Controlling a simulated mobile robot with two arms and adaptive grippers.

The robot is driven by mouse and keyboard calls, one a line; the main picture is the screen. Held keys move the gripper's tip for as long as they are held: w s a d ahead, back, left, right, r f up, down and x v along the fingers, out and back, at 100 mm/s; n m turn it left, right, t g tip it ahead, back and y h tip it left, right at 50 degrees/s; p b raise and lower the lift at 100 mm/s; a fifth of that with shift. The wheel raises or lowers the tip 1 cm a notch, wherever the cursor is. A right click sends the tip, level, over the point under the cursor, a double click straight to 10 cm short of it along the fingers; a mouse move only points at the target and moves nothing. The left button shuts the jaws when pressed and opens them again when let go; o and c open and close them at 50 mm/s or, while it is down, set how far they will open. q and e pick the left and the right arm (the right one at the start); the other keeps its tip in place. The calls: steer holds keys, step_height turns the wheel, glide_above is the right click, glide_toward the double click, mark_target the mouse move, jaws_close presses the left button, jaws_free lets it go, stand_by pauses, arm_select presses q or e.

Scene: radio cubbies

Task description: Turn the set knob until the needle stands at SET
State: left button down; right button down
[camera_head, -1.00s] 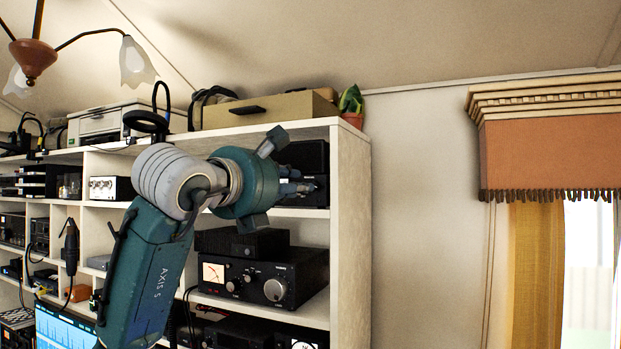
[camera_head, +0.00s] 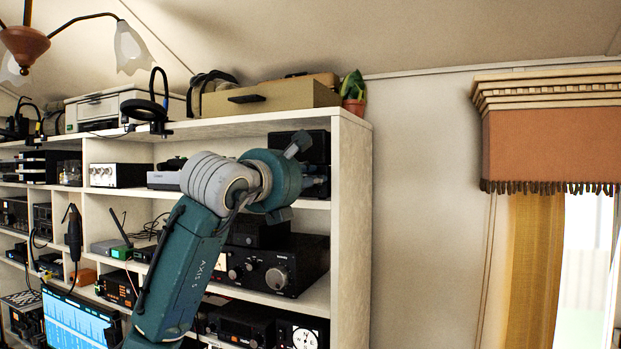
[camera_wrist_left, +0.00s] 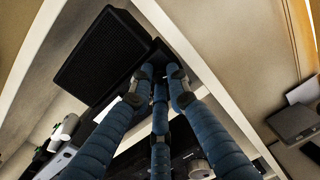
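A black radio unit (camera_head: 300,262) stands on a shelf near the right end of the cubbies. Its large round knob (camera_head: 276,278) is at the front right, with smaller knobs to its left. The edge of a pale meter (camera_head: 220,262) shows beside my arm; its needle is hidden. A silvery round knob (camera_wrist_left: 198,168) shows low there. My right gripper is out of view.
The white shelf's side panel (camera_head: 351,220) rises just right of the radio. A black box (camera_head: 258,233) sits on the radio, and a black boxy device (camera_wrist_left: 105,55) is near the fingers in the wrist view.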

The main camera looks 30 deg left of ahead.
arm_select(q)
steer(key=shift+m, duration=0.6)
steer(key=c, duration=1.9)
jaws_free()
steer(key=shift+c, duration=0.2)
steer(key=s, duration=1.2)
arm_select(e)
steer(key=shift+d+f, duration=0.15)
